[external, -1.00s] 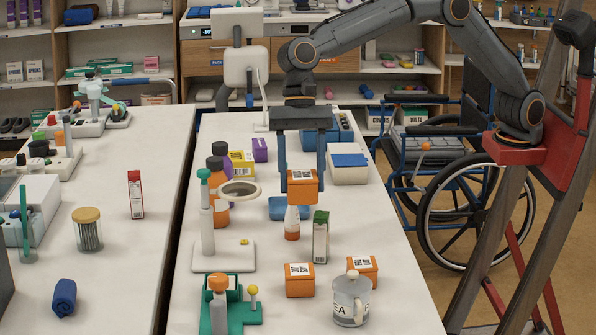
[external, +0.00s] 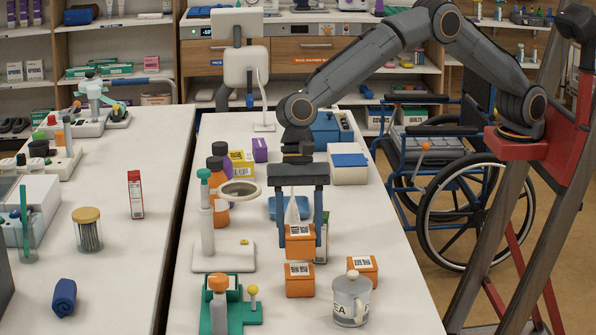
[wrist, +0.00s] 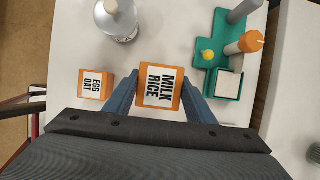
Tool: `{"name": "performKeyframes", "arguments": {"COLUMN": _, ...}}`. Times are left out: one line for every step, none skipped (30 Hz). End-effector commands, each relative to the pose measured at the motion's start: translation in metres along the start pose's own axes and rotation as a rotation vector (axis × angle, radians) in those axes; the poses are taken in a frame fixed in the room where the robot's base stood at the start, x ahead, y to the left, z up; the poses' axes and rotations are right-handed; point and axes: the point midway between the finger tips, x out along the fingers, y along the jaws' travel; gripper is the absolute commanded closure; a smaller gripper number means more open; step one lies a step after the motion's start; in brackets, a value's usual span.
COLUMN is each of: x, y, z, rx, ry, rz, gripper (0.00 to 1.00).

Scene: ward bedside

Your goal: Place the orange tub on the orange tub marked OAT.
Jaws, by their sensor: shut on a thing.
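My gripper (external: 300,230) is shut on an orange tub (external: 300,242), which the wrist view shows with a white lid reading MILK RICE (wrist: 159,87). A second orange tub (external: 299,286) stands on the table, just below the held tub in the external view. It is hidden in the wrist view, and its lid wording is too small to read. I cannot tell whether the two touch. A third orange tub (external: 362,270) stands to the right on the table; it matches the tub reading EGG OAT at the left of the wrist view (wrist: 96,85).
A green stand (external: 245,313) is at front left, and a magnifier stand (external: 224,256) at left. A green box (external: 323,240) stands just behind the held tub. The table's right edge is nearby.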

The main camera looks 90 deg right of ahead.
Motion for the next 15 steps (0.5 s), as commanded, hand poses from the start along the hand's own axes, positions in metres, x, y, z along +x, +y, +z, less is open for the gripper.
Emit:
{"name": "performKeyframes", "arguments": {"x": 0.002, "y": 0.0, "z": -0.001, "rx": 0.0, "ry": 0.0, "rz": -0.001, "gripper": 0.77}}
{"name": "performKeyframes", "arguments": {"x": 0.004, "y": 0.0, "z": -0.002, "rx": 0.001, "ry": 0.0, "rz": -0.001, "gripper": 0.77}}
{"name": "performKeyframes", "arguments": {"x": 0.007, "y": 0.0, "z": -0.003, "rx": 0.001, "ry": 0.0, "rz": 0.0, "gripper": 0.77}}
{"name": "performKeyframes", "arguments": {"x": 0.011, "y": 0.0, "z": -0.005, "rx": 0.002, "ry": 0.0, "rz": 0.0, "gripper": 0.77}}
{"name": "performKeyframes", "arguments": {"x": 0.015, "y": 0.001, "z": -0.006, "rx": 0.002, "ry": 0.0, "rz": 0.001, "gripper": 0.77}}
{"name": "performKeyframes", "arguments": {"x": 0.02, "y": 0.001, "z": -0.009, "rx": 0.003, "ry": 0.001, "rz": 0.002, "gripper": 0.77}}
{"name": "performKeyframes", "arguments": {"x": 0.024, "y": 0.001, "z": -0.01, "rx": 0.002, "ry": 0.0, "rz": 0.001, "gripper": 0.77}}
{"name": "performKeyframes", "arguments": {"x": 0.027, "y": 0.0, "z": -0.011, "rx": 0.001, "ry": 0.0, "rz": 0.0, "gripper": 0.77}}
{"name": "performKeyframes", "arguments": {"x": 0.031, "y": 0.0, "z": -0.013, "rx": 0.001, "ry": 0.001, "rz": 0.001, "gripper": 0.77}}
{"name": "performKeyframes", "arguments": {"x": 0.033, "y": 0.0, "z": -0.014, "rx": 0.001, "ry": 0.0, "rz": 0.0, "gripper": 0.77}}
{"name": "performKeyframes", "arguments": {"x": 0.034, "y": 0.0, "z": -0.014, "rx": 0.0, "ry": 0.0, "rz": -0.001, "gripper": 0.77}}
{"name": "performKeyframes", "arguments": {"x": 0.035, "y": 0.0, "z": -0.014, "rx": 0.0, "ry": 0.0, "rz": -0.001, "gripper": 0.77}}
{"name": "performKeyframes", "arguments": {"x": 0.035, "y": 0.0, "z": -0.014, "rx": 0.0, "ry": -0.001, "rz": -0.002, "gripper": 0.77}}
{"name": "performKeyframes", "arguments": {"x": 0.035, "y": 0.0, "z": -0.014, "rx": 0.0, "ry": -0.001, "rz": -0.002, "gripper": 0.77}}
{"name": "performKeyframes", "arguments": {"x": 0.035, "y": 0.0, "z": -0.014, "rx": 0.0, "ry": -0.001, "rz": -0.002, "gripper": 0.77}}
